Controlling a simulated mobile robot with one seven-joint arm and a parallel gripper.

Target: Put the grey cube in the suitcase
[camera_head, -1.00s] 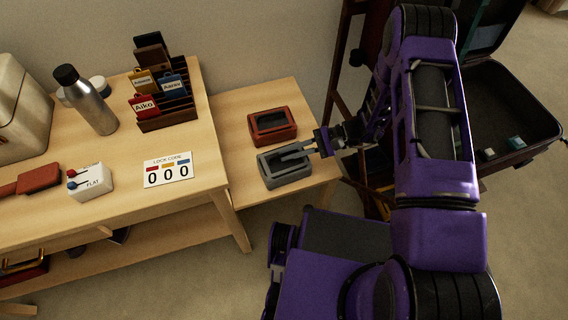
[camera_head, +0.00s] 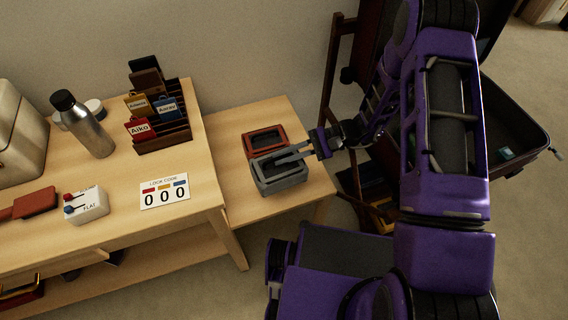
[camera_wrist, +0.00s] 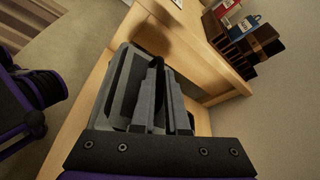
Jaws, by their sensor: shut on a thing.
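The grey cube (camera_head: 281,184), a hollow-topped box, is at the small side table, just in front of the red cube (camera_head: 264,140) and covering its near edge. My gripper (camera_head: 287,154) is shut on the grey cube's wall. In the wrist view the grey cube (camera_wrist: 124,88) fills the space at the fingers (camera_wrist: 167,85). It looks slightly raised, but its underside is hidden. The open suitcase (camera_head: 528,112) is at the right, partly hidden behind my arm. A small teal item (camera_head: 505,153) lies in it.
The wooden desk (camera_head: 110,190) at the left holds a steel bottle (camera_head: 86,128), a card rack (camera_head: 165,125), a lock code card (camera_head: 164,191) and a white switch box (camera_head: 86,206). A dark wooden stand (camera_head: 335,75) is between side table and suitcase. Bare carpet shows at the right.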

